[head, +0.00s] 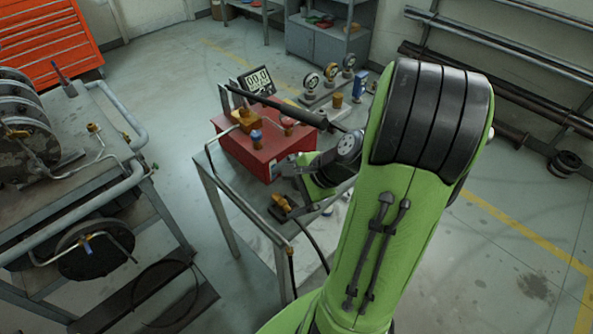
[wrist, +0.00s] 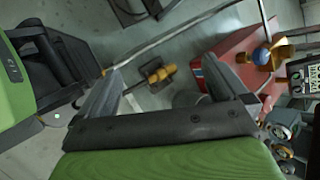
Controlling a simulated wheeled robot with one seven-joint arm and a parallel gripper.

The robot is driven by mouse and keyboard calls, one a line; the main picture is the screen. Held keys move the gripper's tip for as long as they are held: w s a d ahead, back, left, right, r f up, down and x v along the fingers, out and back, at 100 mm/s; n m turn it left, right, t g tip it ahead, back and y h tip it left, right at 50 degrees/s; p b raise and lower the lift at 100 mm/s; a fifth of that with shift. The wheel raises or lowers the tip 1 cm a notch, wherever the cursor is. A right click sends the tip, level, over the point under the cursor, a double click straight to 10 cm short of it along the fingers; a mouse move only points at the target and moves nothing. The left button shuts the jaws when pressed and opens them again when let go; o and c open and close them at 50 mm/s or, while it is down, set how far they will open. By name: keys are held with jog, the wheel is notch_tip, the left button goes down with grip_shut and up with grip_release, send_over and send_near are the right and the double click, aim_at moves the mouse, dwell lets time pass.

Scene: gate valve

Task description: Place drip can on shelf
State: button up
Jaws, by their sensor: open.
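I cannot pick out the drip can for certain. A grey rounded shape (wrist: 187,98) shows beside the right finger in the wrist view, too hidden to identify. My gripper (wrist: 160,68) is open over the workbench, its two fingers apart with nothing seen held between them. A brass fitting on a dark base (wrist: 158,76) shows beyond the gap; it also lies on the bench in the head view (head: 284,204). My arm hides much of the bench's right side there. A grey cabinet with open shelving (head: 328,42) stands at the back and may be the shelf.
A red box (head: 262,150) with valves stands on the bench (head: 222,187). A pipe cart (head: 150,180) is at left, with floor between. Wall racks hold pipes (head: 500,80) at right.

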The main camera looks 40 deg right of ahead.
jog(key=s+d+f+m+t+h, duration=0.2)
jog(key=d+m+t, duration=0.1)
jog(key=d+m, duration=0.45)
jog(key=s+d+f+m+t+h, duration=0.1)
jog(key=s+d+f+m+t, duration=0.1)
jog(key=d+m+t, duration=0.4)
jog(key=w+f+b, duration=0.1)
jog(key=w+f, duration=0.1)
jog(key=w, duration=0.3)
jog(key=w+f+m+g+b, duration=0.1)
jog(key=w+f+b, duration=0.1)
jog(key=w, duration=0.2)
jog(key=w+f+m+g+b, duration=0.1)
jog(key=w+f, duration=0.1)
jog(key=w, duration=0.3)
jog(key=shift+w+a+f, duration=0.1)
jog(key=shift+w+a, duration=0.05)
jog(key=shift+w, duration=0.2)
jog(key=shift+s, duration=0.1)
jog(key=shift+c, duration=0.2)
jog(key=c, duration=1)
